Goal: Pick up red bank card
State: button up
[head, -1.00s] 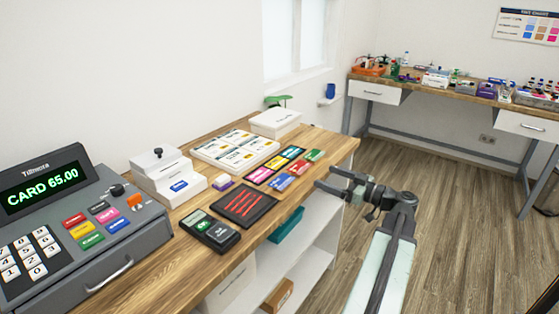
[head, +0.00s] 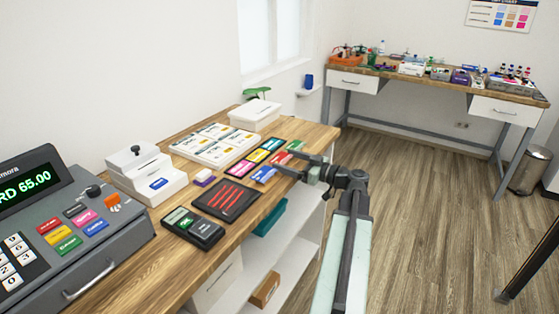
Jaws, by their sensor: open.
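The red bank card (head: 280,158) lies on the wooden counter in the right-hand row of cards, between a blue card (head: 263,175) and a green card (head: 296,146). My gripper (head: 285,162) is open and empty. It reaches in from the right over the counter's edge, with its fingertips at the red card. One finger shows on the green card's side and the other on the blue card's side. The fingertips partly cover the cards, and I cannot tell whether they touch the red card.
A black tray with red stripes (head: 227,199), a card terminal (head: 192,227), a white stepped box (head: 146,178) and a cash register (head: 70,235) stand nearby. White shelves (head: 285,248) are below.

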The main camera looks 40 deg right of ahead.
jog(key=c, duration=1)
jog(key=shift+o, duration=0.2)
jog(key=shift+r+p, duration=0.6)
jog(key=shift+r, duration=0.05)
notch_tip(320, 180, up, 3)
jog(key=p, duration=0.3)
jog(key=shift+s+r, duration=0.1)
jog(key=shift+r, duration=0.05)
jog(key=v, duration=1.6)
jog(key=shift+r+p, duration=0.2)
jog(key=shift+p, duration=0.2)
